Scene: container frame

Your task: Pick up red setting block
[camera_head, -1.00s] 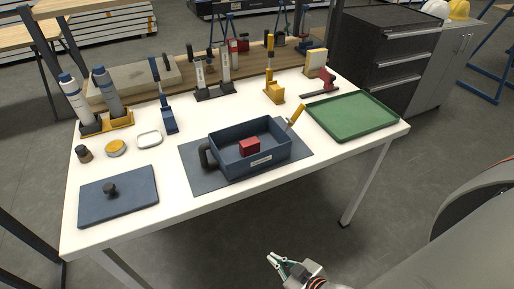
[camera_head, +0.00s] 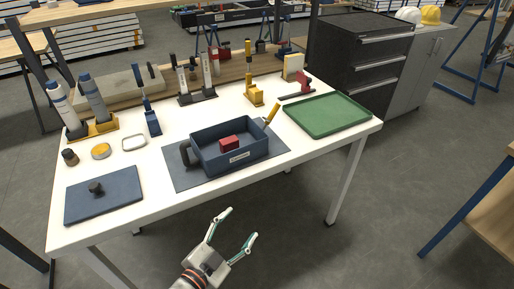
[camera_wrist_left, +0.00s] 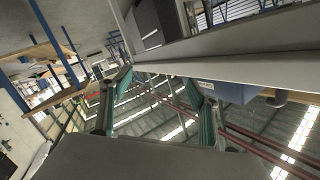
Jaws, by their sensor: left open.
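The red setting block (camera_head: 229,143) sits inside the dark blue open container (camera_head: 262,145) on a grey mat (camera_head: 183,180) at the front middle of the white table. My left gripper (camera_head: 237,227) is open and empty, in front of and below the table's front edge, apart from the container. In the left wrist view the fingers (camera_wrist_left: 160,105) are spread with nothing between them, and the red block cannot be made out. My right gripper is not in view.
A blue lid with a knob (camera_head: 120,200) lies at the table's front left. A green tray (camera_head: 318,125) lies on the right. Tools in stands line the back, including a yellow one (camera_head: 255,95).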

